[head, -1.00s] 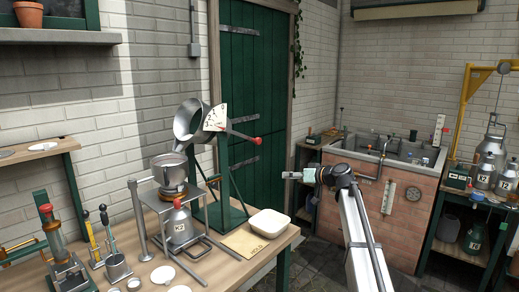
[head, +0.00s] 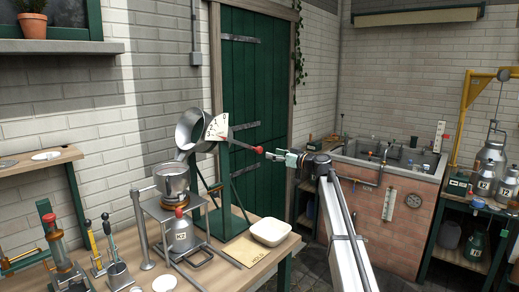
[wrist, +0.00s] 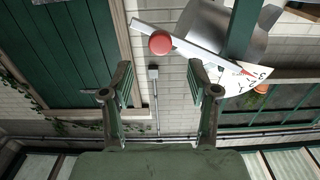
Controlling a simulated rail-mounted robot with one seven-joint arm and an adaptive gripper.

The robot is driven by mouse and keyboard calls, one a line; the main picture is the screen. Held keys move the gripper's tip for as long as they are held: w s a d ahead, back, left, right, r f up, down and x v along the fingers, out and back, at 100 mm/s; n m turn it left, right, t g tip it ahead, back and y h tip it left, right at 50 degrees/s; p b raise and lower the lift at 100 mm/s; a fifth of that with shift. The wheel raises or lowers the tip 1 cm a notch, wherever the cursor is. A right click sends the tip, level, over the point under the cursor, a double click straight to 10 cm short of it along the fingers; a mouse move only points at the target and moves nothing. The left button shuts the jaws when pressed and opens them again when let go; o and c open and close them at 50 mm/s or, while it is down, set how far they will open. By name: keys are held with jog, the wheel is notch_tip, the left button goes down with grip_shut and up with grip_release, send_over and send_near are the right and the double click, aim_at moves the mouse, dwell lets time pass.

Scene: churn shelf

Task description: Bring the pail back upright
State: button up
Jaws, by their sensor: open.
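The metal pail (head: 190,130) hangs tilted in a green stand (head: 222,190), its mouth toward the lower left above a smaller metal pot (head: 172,181). A white dial (head: 217,127) with red marks sits at its side. A lever runs right from the pail and ends in a red knob (head: 259,150). My gripper (head: 269,156) is open close to the knob's right; the head view does not show whether they touch. In the wrist view, the knob (wrist: 161,43) appears beyond and between the open fingers (wrist: 160,82), with the pail (wrist: 205,22) behind.
A white tub (head: 271,232) and a card (head: 245,251) lie on the wooden bench below the lever. A milk can (head: 181,236) stands under the pot. A green door (head: 250,100) is behind. A brick sink (head: 385,190) stands to the right.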

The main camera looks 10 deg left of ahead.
aim_at(261, 151)
jog(key=p+x, duration=0.2)
jog(key=x, duration=0.7)
grip_shut()
